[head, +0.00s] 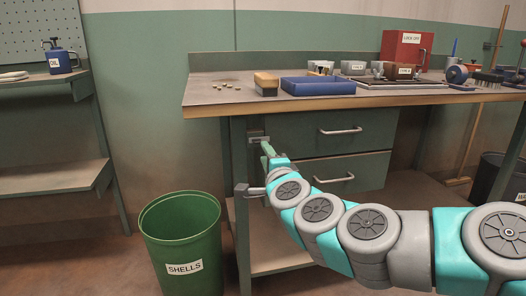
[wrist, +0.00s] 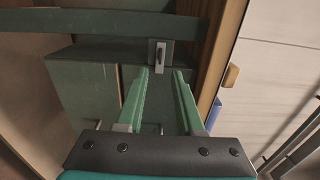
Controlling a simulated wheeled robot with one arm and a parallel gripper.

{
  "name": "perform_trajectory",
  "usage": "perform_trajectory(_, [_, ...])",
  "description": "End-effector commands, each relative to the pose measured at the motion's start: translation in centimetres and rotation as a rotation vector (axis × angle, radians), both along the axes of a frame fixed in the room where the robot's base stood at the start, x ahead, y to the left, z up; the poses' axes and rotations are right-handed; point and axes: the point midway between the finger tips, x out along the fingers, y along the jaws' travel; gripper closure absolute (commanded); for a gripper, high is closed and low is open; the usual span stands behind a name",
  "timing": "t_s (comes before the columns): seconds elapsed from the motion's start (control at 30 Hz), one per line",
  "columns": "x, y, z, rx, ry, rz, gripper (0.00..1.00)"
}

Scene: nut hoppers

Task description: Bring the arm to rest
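My arm reaches in from the right in the head view, low in front of the workbench (head: 215,100). My gripper (head: 265,148) is at the bench's left front leg, just below the top. In the wrist view my gripper (wrist: 163,74) has two green fingers apart, with nothing held between them. A small metal plate with a hook or latch (wrist: 160,54) is on the green bench frame just past the fingertips. I cannot tell whether the fingers touch it.
Two drawers (head: 340,130) are shut behind my arm. A green SHELLS bin (head: 180,240) stands on the floor to the left. On the bench are a blue tray (head: 318,86), a brush-like block (head: 266,83) and a red box (head: 402,50). Floor between bin and shelf (head: 50,178) is clear.

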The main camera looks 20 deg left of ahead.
Motion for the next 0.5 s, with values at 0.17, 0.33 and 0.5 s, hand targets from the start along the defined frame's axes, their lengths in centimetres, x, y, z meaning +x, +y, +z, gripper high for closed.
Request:
perform_trajectory(0.17, [-0.54, -0.32, 0.02, 0.000, 0.000, 0.000, 0.64])
perform_trajectory(0.33, [-0.56, -0.32, -0.02, 0.000, 0.000, 0.000, 0.64])
perform_trajectory(0.5, [-0.56, -0.29, -0.04, -0.001, 0.001, 0.001, 0.64])
